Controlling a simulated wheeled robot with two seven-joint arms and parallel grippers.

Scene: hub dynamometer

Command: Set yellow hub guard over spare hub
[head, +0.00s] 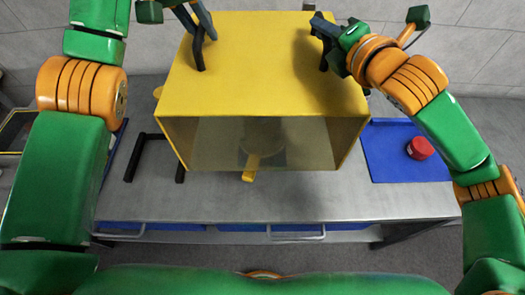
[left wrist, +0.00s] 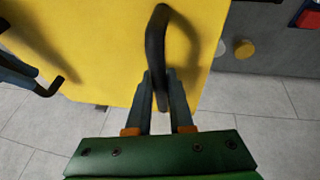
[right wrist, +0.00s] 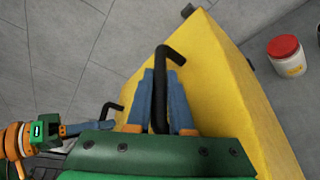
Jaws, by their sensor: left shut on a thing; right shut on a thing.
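The yellow hub guard (head: 250,50) is a large box with black handles on top and an open or see-through near side. My left gripper (head: 197,28) is shut on its left handle (left wrist: 157,45). My right gripper (head: 328,42) is shut on its right handle (right wrist: 160,105). Through the near side I see a dim round shape (head: 262,138), perhaps the spare hub, with a yellow tab (head: 250,170) at its front. The guard hides most of it. I cannot tell whether the guard's lower edge touches the bench.
The grey bench (head: 300,208) runs beneath, with blue drawers along its front. A blue mat (head: 395,165) at right holds a red-lidded jar (head: 420,148), also in the right wrist view (right wrist: 287,55). A black bracket (head: 133,158) stands left of the guard. The bench front is clear.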

